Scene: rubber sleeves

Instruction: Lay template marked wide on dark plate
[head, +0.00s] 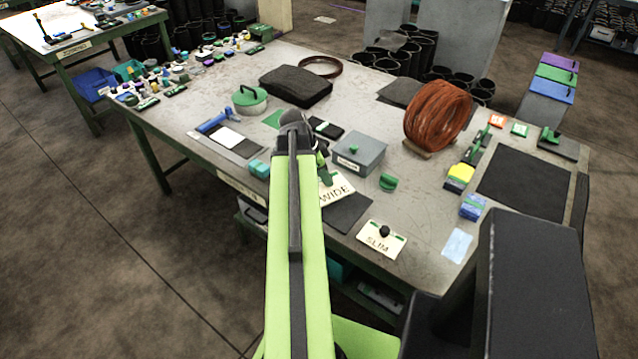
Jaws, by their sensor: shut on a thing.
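The cream template marked WIDE (338,192) shows just right of my green arm, partly hidden by it. My gripper (325,174) is at its upper edge, mostly hidden by the arm, and is shut on this template. A small dark plate (350,213) lies on the table just right of and below the template in the picture. Whether the template touches the plate or the table cannot be told. A second cream template, marked SLIM (380,239), with a black knob, lies near the table's front edge. A larger dark mat (522,184) lies at the right.
A grey lidded box (359,153) stands behind the WIDE template, with a green handled piece (388,182) to its right. A coil of orange-brown hose (438,115) stands farther back. Blue and yellow blocks (460,178) sit left of the large mat. Bare table (422,205) shows between.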

